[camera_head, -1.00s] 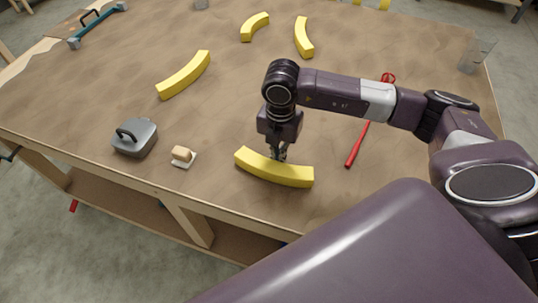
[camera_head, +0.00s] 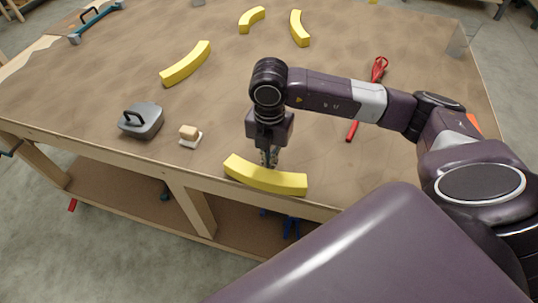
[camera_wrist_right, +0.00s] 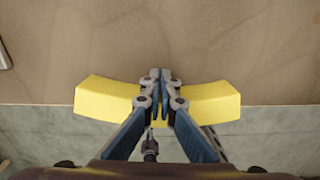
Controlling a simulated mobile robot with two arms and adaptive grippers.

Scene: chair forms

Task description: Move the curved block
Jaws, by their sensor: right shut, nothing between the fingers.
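A yellow curved block (camera_head: 250,177) lies at the front edge of the table; in the right wrist view the block (camera_wrist_right: 215,102) appears to reach past the edge, with floor beyond. My right gripper (camera_head: 268,161) points down at the block's far, table-side face, near its middle. Its fingers (camera_wrist_right: 161,80) are together with nothing between them, and they cover the middle of the block in the wrist view. It looks close against the block, but contact is not clear. My left gripper is out of view.
Several other yellow curved blocks lie farther back, such as one at left (camera_head: 187,64). A grey handled tool (camera_head: 142,120) and a small brush-like piece (camera_head: 190,136) lie left of my gripper. A red tool (camera_head: 352,130) lies right, behind my arm. The table's centre is clear.

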